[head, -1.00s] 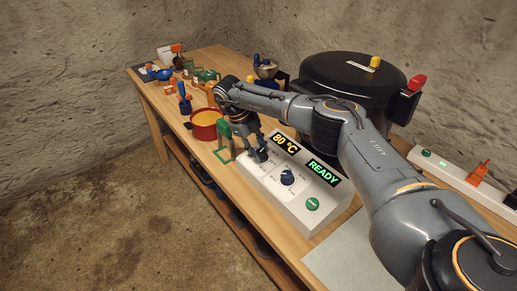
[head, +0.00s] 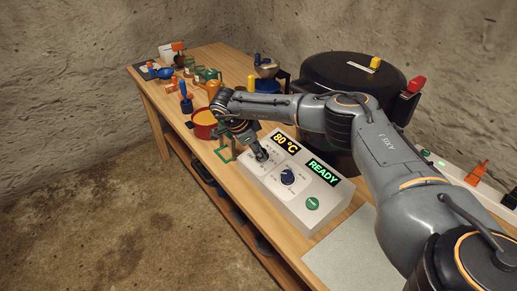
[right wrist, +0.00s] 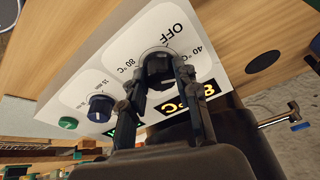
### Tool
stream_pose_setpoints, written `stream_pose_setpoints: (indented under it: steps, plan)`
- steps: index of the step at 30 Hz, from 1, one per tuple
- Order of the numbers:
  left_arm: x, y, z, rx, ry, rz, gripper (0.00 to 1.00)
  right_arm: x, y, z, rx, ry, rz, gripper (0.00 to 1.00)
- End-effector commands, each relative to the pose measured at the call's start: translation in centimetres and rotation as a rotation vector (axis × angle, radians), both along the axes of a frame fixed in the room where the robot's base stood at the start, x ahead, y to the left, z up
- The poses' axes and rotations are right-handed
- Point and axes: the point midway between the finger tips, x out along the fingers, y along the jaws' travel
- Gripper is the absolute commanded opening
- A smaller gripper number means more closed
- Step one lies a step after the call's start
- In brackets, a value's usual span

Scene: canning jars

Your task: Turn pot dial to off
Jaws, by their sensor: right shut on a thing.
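The white control box (head: 318,212) stands on the bench. Its display (head: 286,143) reads 80 °C, beside a green READY display (head: 323,172). In the right wrist view the dark temperature dial (right wrist: 158,66) sits between my right gripper's fingers, with OFF (right wrist: 172,31), 40 °C and 80 °C printed around it. My right gripper (head: 261,154) is shut on this dial; it also shows in the right wrist view (right wrist: 160,78). The fingers partly cover the dial, and I cannot tell which mark it points to. My left gripper is not in view.
A blue timer dial (head: 288,176) and a green button (head: 312,203) are on the same panel. The big black pot (head: 352,85) stands behind it.

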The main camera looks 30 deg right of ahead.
Motion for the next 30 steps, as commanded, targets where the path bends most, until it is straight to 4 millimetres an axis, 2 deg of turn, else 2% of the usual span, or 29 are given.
stream_pose_setpoints:
  steps: [21,30]
  plan:
    - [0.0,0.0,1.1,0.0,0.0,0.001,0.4,-0.6,0.0,-0.1,-0.011,0.167,0.655,0.0]
    - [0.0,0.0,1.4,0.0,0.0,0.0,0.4,-0.6,-0.1,-0.1,-0.016,0.219,0.871,0.0]
